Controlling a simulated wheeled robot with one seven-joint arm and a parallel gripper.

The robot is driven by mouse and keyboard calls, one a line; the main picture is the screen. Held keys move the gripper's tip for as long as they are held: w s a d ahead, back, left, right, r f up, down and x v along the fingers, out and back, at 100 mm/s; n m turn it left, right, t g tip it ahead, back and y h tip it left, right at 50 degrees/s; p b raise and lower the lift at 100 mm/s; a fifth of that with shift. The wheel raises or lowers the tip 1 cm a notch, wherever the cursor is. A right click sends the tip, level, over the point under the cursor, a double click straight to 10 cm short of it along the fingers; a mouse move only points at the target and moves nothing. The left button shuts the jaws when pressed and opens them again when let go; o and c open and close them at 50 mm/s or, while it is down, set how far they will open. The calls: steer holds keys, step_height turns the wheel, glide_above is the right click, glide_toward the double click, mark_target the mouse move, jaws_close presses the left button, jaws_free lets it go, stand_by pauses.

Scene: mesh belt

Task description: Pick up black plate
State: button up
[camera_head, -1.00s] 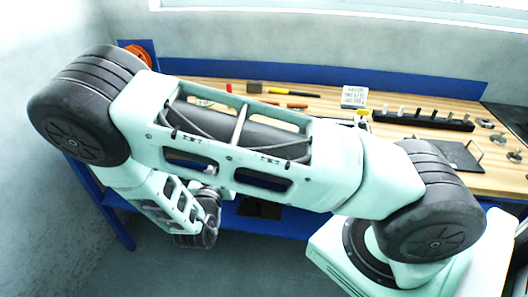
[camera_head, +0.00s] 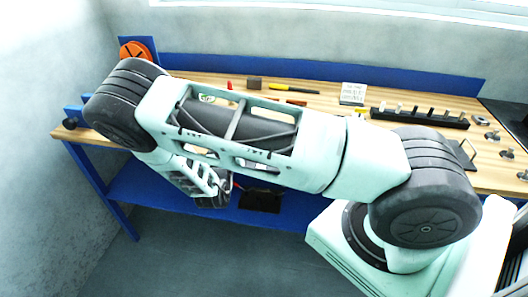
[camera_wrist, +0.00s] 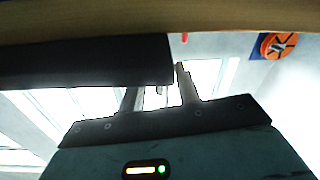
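A flat black plate with a raised handle (camera_head: 464,152) lies on the right part of the wooden bench top, partly hidden behind my arm in the head view. Another flat black piece (camera_head: 260,201) lies on the blue lower shelf; I cannot tell which one the task means. My gripper (camera_wrist: 160,82) shows two fingers apart with nothing visible between them. In the head view my wrist hangs at the bench's front, left of the shelf piece, and its fingers are not clear. A dark slab (camera_wrist: 85,62) spans the left of the wrist view, close to the fingers; its identity is unclear.
The wooden bench top (camera_head: 92,136) carries a black rack with pegs (camera_head: 420,118), a white sign block (camera_head: 352,93), small tools and metal knobs (camera_head: 492,136). An orange disc (camera_head: 134,52) stands at the back left. The blue shelf (camera_head: 150,197) has free room at left.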

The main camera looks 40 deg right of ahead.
jaws_close()
steer(key=shift+r, duration=0.1)
stand_by(1.2)
